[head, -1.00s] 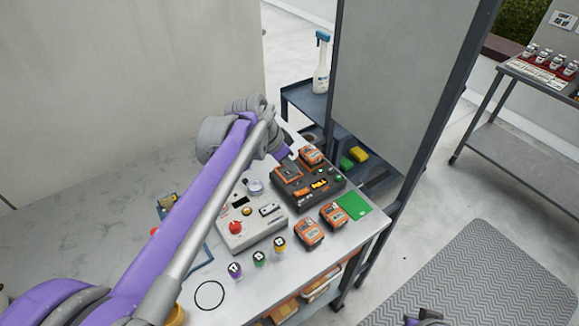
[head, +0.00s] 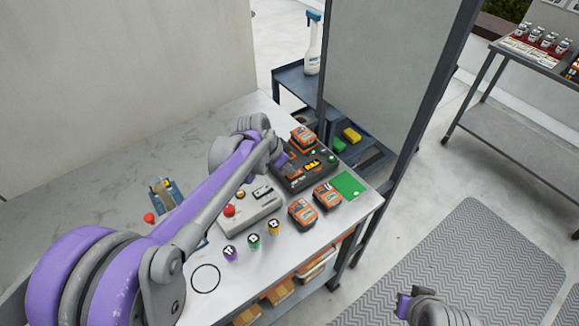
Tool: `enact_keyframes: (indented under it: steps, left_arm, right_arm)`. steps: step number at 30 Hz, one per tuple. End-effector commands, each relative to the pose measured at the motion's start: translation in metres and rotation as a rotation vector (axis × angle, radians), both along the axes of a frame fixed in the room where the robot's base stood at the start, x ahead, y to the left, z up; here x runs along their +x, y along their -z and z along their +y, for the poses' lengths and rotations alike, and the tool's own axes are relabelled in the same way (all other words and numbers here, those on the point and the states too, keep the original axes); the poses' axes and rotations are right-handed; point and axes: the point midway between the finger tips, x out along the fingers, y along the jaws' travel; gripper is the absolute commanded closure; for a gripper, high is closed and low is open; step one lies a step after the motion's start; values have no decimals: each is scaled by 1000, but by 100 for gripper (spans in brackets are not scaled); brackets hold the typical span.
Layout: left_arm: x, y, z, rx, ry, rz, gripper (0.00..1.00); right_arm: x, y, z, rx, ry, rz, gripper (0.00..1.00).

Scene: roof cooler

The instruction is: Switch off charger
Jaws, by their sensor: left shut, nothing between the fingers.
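The charger (head: 295,184) is a dark box at the far right of the metal table, with small green lights and an orange-lit part (head: 312,165) on top. An orange battery pack (head: 303,138) sits at its back. My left gripper (head: 281,160) is shut and empty at the charger's left side, close over its top. The arm hides part of the charger, and I cannot tell whether the fingertips touch it. My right gripper (head: 404,303) shows only partly at the bottom right, away from the table, and its jaws are unclear.
A grey control box (head: 262,208) with a red button stands left of the charger. Two orange battery packs (head: 302,212) and a green card (head: 348,185) lie in front. Several coloured caps (head: 253,241) stand near the front edge. A dark post and panel (head: 395,80) rise behind.

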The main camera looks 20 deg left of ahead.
Motion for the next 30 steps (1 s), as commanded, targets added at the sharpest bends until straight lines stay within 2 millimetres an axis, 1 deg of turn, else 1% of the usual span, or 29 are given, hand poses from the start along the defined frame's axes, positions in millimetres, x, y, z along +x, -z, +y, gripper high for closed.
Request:
enact_keyframes:
  steps: [2,6,8,14,24,30]
  left_arm:
    - [-1,2,1,-7,-1,-8,100]
    - [-6,13,4,-62,-3,-74,100]
    - [-4,9,3,-57,2,-70,100]
    - [-4,8,2,-57,2,-69,100]
    - [6,1,-5,-57,3,-70,100]
    - [8,1,-6,-56,2,-69,100]
  right_arm:
    - [-1,2,0,0,0,1,100]
    - [-4,14,0,0,0,8,100]
    - [-3,11,0,0,0,6,100]
    - [-3,9,0,0,0,5,100]
    - [-1,4,0,0,0,2,100]
    - [-1,4,0,0,0,2,100]
